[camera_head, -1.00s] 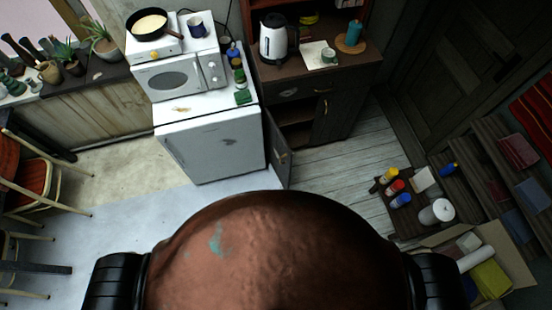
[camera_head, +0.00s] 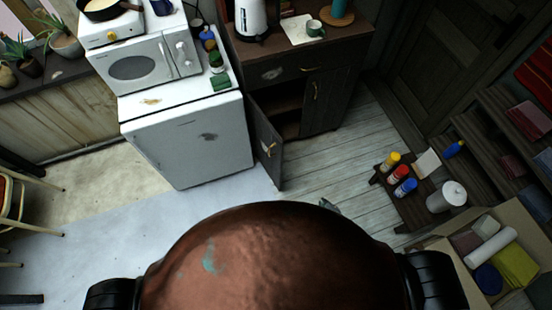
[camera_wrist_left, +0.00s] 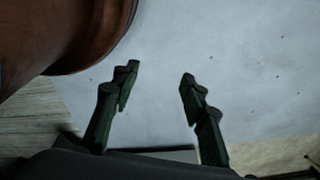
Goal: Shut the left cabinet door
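The dark wooden cabinet (camera_head: 325,103) stands against the far wall. Its left door (camera_head: 266,138) is swung open toward me, beside the white fridge, with a brass handle (camera_head: 268,149) facing right. The dark shelf opening behind it shows. The right door (camera_head: 327,97) is shut. A small grey-green tip of my right gripper (camera_head: 330,204) shows just past my rounded brown body, on the near side of the open door and apart from it in the picture. My left gripper (camera_wrist_left: 156,88) is open and empty in the left wrist view, above pale floor; the head view does not show it.
The white fridge (camera_head: 190,140) with a microwave (camera_head: 143,62) on top stands left of the open door. A low stool (camera_head: 398,208) with paint bottles and an open cardboard box (camera_head: 433,243) are at the right. Plank floor (camera_head: 335,165) before the cabinet is clear.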

